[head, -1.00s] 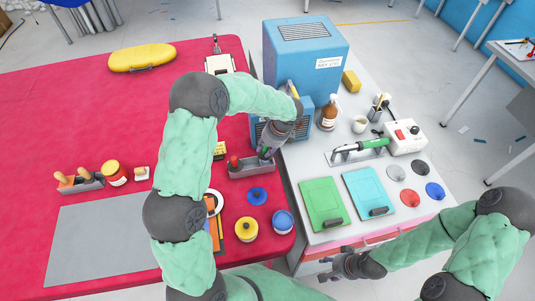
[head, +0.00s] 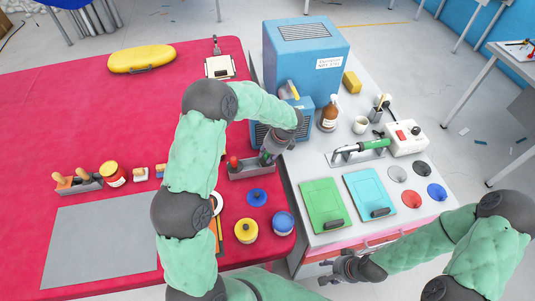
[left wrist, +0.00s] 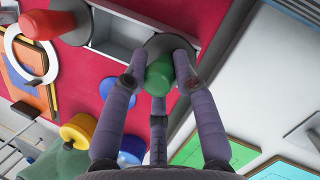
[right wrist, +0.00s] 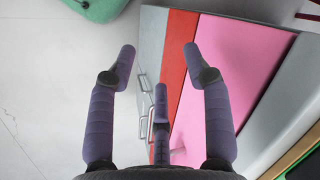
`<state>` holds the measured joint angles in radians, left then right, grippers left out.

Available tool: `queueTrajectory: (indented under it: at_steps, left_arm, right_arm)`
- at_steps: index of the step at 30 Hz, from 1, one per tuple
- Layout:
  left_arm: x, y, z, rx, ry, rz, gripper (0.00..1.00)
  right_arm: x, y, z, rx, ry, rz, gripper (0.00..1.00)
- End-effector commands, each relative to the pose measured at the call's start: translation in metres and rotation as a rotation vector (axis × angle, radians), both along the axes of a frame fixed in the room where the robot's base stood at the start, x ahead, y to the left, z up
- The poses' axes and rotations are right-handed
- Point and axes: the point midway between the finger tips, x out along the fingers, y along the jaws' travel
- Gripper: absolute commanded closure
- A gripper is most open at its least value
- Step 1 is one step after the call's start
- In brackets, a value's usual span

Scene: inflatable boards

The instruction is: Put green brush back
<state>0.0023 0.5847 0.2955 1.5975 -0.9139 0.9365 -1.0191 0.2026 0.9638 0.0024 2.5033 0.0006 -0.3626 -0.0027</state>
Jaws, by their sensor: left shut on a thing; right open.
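The green brush (left wrist: 159,75) shows in the left wrist view as a green handle above a round dark grey base. My left gripper (left wrist: 165,62) is shut on its handle. In the head view this gripper (head: 267,157) is at the right end of a grey holder (head: 248,173). A red-handled brush (head: 233,161) stands in the holder's left end, and also shows in the left wrist view (left wrist: 50,24). I cannot tell whether the green brush's base touches the holder. My right gripper (head: 340,270) is open and empty in front of the drawers; it also shows in the right wrist view (right wrist: 160,65).
Blue, yellow and blue round lids or pots (head: 246,230) stand before the holder. A blue machine (head: 305,55) rises behind my left gripper. Green (head: 322,204) and cyan (head: 369,194) boards lie on the white bench to the right.

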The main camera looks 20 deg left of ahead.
Motion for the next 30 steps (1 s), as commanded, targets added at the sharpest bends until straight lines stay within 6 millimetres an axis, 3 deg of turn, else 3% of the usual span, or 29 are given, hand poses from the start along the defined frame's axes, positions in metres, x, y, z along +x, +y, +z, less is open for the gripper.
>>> queueTrajectory:
  at_steps: [4,5,7,20,30]
  left_arm:
    - [0.0,0.0,-0.005,0.0,0.0,0.0,1.0]
    - [0.0,0.0,-0.004,0.0,0.0,0.0,0.66]
    - [0.0,0.0,-0.004,0.0,0.0,0.0,0.48]
    - [0.0,0.0,0.003,0.0,-0.001,0.0,0.48]
    - [0.002,-0.019,0.06,0.0,-0.004,-0.001,0.48]
  right_arm:
    - [0.0,0.0,-0.003,0.0,0.0,0.0,0.5]
    - [0.0,0.0,-0.002,0.0,0.0,0.0,0.5]
    - [0.0,0.0,-0.002,0.0,0.0,0.0,0.5]
    - [0.0,0.0,0.002,0.0,0.0,0.0,0.5]
    - [0.0,0.0,0.015,0.0,0.0,0.0,0.5]
